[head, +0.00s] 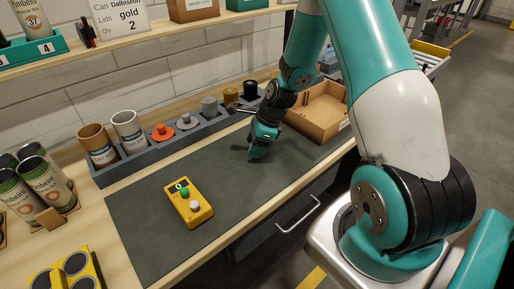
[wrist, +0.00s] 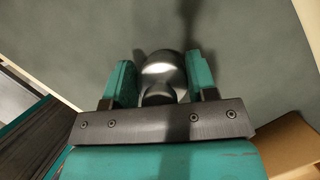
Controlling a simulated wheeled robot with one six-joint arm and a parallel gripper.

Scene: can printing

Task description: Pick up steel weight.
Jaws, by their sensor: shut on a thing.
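The steel weight (wrist: 165,72) is a shiny rounded grey piece with a smaller knob, seen in the wrist view between the two teal fingers. My gripper (wrist: 160,80) is shut on it. In the head view my gripper (head: 257,152) points down over the right part of the dark grey mat (head: 140,222). The weight is hidden there by the gripper. I cannot tell whether the weight touches the mat.
A grey rack (head: 130,167) with cans and several knobbed pieces runs along the back of the mat. A yellow device (head: 188,208) with a green and a white knob lies on the mat. An open cardboard box (head: 322,127) stands right of my gripper. The mat's middle is clear.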

